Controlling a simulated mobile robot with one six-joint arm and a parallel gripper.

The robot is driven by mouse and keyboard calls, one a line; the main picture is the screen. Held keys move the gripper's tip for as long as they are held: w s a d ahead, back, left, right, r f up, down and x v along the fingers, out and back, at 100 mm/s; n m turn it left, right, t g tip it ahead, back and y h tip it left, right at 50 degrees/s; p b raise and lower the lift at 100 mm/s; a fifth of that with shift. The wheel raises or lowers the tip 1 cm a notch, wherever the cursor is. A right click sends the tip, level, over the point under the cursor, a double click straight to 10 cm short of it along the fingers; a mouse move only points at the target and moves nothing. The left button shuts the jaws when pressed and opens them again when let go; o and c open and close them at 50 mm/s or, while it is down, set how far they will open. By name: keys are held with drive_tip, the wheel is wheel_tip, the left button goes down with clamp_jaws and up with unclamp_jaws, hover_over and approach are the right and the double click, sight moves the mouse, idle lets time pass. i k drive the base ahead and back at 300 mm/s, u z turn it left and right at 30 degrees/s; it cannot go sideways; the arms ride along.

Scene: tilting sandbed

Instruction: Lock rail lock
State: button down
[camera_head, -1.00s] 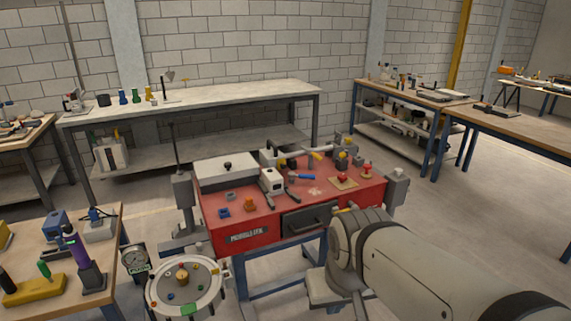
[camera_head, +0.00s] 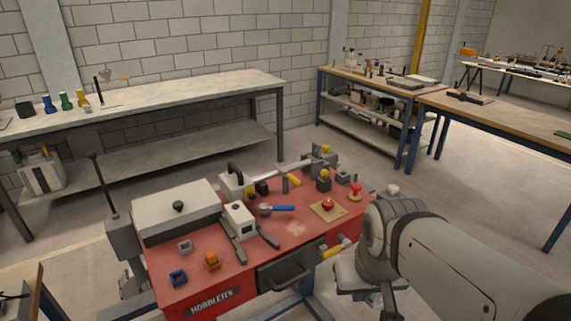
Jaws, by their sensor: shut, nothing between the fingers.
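No part is marked as the rail lock, and I cannot tell which one it is. A grey rail (camera_head: 292,166) runs along the back of the red bench (camera_head: 215,259). A small yellow handle (camera_head: 294,180) lies near that rail. Another yellow handle (camera_head: 333,252) sticks out at the bench's front right edge, close to my arm. A blue-handled lever (camera_head: 284,208) lies on the bench top. My arm reaches in from the lower right; my gripper does not show, hidden behind the arm or out of frame.
A grey lidded box (camera_head: 176,211), a white block with dark legs (camera_head: 240,219) and a red button on a tan plate (camera_head: 328,205) stand on the bench. A drawer handle (camera_head: 290,274) juts from its front. Workbenches stand behind; the floor at right is open.

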sight(263, 208)
drive_tip(key=i, duration=0.95)
drive_tip(key=u, duration=0.4)
